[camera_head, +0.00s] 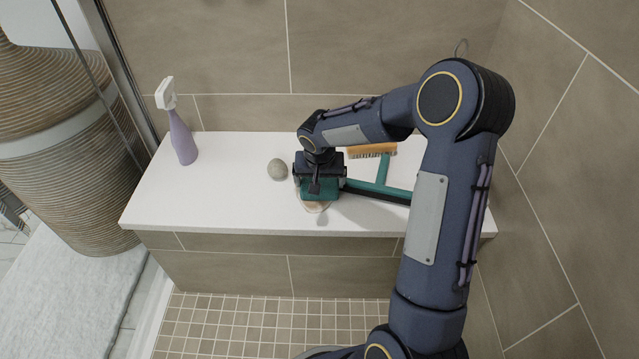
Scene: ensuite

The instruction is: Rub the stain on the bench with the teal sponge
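The teal sponge (327,193) is on the white bench (230,205), under my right gripper (317,185). The gripper points down with a finger across the sponge's near side and appears shut on it. A brownish stain (317,207) shows on the bench just below the sponge's near edge. The sponge covers part of the stain, so its full extent is hidden. I cannot tell how firmly the sponge presses on the bench. My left gripper is not in view.
A teal squeegee (383,172) lies right of the sponge, partly behind my arm. An orange brush (372,150) is behind it. A grey stone (277,169) sits close left. A purple spray bottle (182,140) stands far left. The bench's front left is clear.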

